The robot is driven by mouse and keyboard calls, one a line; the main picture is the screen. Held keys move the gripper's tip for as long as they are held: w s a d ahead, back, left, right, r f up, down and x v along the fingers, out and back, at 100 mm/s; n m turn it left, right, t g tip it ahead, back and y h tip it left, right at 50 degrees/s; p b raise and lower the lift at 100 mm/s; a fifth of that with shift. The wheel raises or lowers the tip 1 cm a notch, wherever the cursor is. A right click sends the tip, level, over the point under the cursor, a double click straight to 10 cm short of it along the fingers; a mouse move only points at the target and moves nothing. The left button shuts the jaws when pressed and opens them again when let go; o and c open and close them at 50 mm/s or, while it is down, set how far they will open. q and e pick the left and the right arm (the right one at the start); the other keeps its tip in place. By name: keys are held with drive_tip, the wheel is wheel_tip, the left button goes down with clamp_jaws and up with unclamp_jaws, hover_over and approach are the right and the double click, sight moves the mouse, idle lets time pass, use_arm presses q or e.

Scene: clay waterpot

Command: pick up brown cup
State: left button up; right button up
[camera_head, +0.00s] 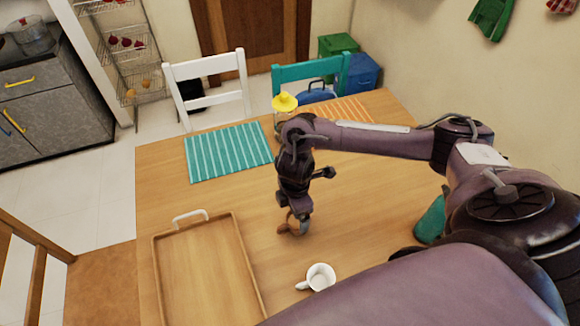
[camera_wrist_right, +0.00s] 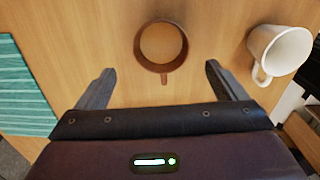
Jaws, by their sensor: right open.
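The brown cup (camera_wrist_right: 160,68) stands upright on the wooden table, seen from above in the right wrist view. Its inside looks empty and its handle points toward my gripper's palm. In the head view the brown cup (camera_head: 284,231) is mostly hidden behind my right gripper (camera_head: 296,222), which reaches down over it. My right gripper (camera_wrist_right: 160,72) is open, with one finger on each side of the near part of the cup and gaps on both sides. The fingers do not appear to touch it. My left gripper is not in view.
A white cup (camera_head: 321,276) stands nearby; it also shows in the right wrist view (camera_wrist_right: 284,48). A wooden tray (camera_head: 247,262) lies left of the brown cup. Behind are a teal striped mat (camera_head: 228,152), an orange striped mat (camera_head: 343,109) and a yellow-topped jar (camera_head: 285,102).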

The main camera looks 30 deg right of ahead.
drive_tip(key=f, duration=0.1)
drive_tip(key=p, duration=0.1)
hover_over(293, 226)
drive_tip(key=s, duration=0.1)
drive_tip(key=f, duration=0.5)
drive_tip(key=shift+s+d+f, duration=0.1)
drive_tip(key=shift+d+f, duration=0.1)
drive_tip(key=shift+f, duration=0.25)
drive_tip(key=c, duration=1.1)
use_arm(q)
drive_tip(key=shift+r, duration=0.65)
use_arm(e)
drive_tip(key=shift+r, duration=0.1)
drive_tip(key=shift+c, duration=0.2)
